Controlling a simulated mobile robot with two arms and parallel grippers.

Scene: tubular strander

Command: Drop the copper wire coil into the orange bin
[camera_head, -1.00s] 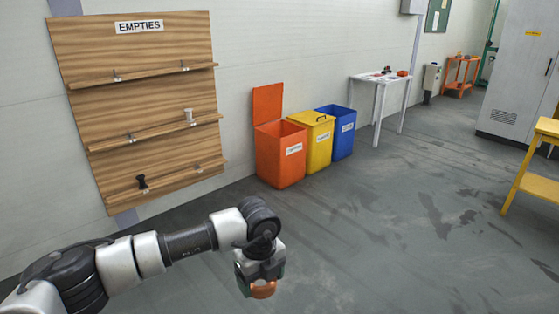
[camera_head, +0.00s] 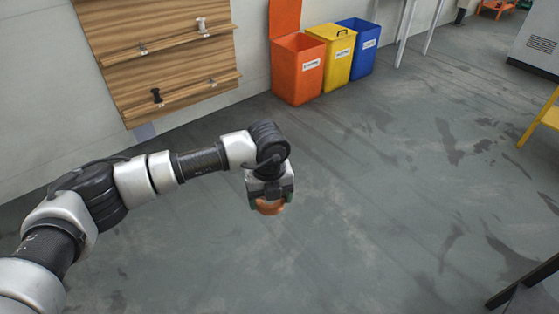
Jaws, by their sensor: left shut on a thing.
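My left gripper (camera_head: 270,200) is in the middle of the head view, pointing down, shut on the copper wire coil (camera_head: 269,208). The coil is orange-brown and partly hidden by the fingers. It is held above bare floor. The orange bin (camera_head: 297,72) stands against the wall beyond the gripper, with its lid raised at the back and a white label on its front. The coil is well apart from the bin, on the near side of it. My right gripper is not in view.
A wooden shelf board (camera_head: 165,65) holds small spools at left. A yellow stand (camera_head: 549,117) is at the right edge. The grey floor (camera_head: 400,200) between is clear.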

